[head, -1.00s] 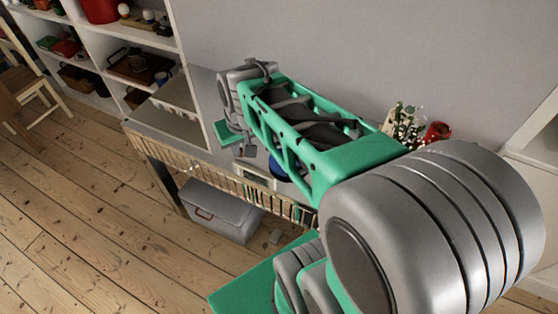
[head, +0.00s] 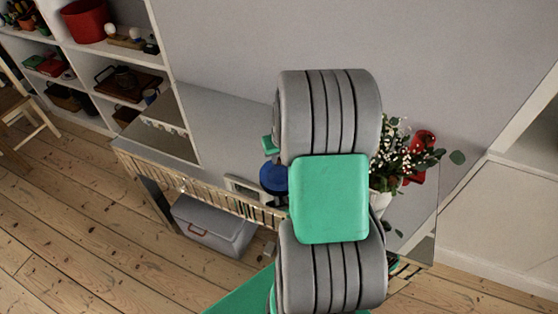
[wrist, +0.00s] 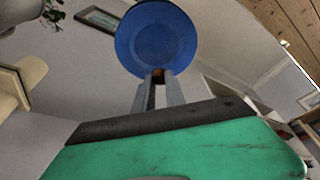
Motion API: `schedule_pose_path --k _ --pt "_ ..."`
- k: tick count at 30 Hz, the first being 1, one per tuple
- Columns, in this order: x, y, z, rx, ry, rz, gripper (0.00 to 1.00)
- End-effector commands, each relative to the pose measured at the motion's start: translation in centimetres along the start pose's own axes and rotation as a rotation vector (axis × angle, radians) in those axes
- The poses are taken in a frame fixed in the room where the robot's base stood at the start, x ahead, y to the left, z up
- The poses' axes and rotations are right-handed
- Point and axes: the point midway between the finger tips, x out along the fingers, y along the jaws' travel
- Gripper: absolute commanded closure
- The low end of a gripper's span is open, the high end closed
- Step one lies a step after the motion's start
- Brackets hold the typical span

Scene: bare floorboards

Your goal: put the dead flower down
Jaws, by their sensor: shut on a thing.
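My gripper (wrist: 159,88) shows in the wrist view with its two fingers close together. Between the fingertips is a small brown thing (wrist: 158,74), which I take to be part of the dead flower; the rest of it is hidden or too small to make out. A round blue dish-like thing (wrist: 156,38) lies just beyond the fingertips, overlapping them in the picture. I cannot tell whether they touch. In the head view a blue thing (head: 272,178) shows on the bench at the left edge of my arm, which hides my gripper there.
A white vase (head: 381,201) of white flowers and green leaves (head: 394,160) stands right of my arm, by a red thing (head: 424,139). A small pale box (head: 244,188) sits left of the blue thing. A grey bin (head: 211,226) is under the bench.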

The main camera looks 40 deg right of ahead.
Motion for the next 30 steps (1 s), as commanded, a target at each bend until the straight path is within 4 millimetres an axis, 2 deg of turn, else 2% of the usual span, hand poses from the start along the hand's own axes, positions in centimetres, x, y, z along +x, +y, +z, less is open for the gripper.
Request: schedule_pose_path --k 3,8,16,17,24,30 --pt "1.5 0.3 -0.5 0.000 -0.002 0.000 1.00" --pt "3.7 0.2 0.3 0.001 -0.001 0.000 1.00" --pt "4.2 0.2 0.5 0.000 0.002 0.000 1.00" --pt "4.1 0.2 0.4 0.000 0.002 0.000 0.83" --pt "4.1 0.2 0.4 0.000 0.002 0.000 0.64" --pt "4.1 0.2 0.4 0.000 0.002 0.000 0.62"
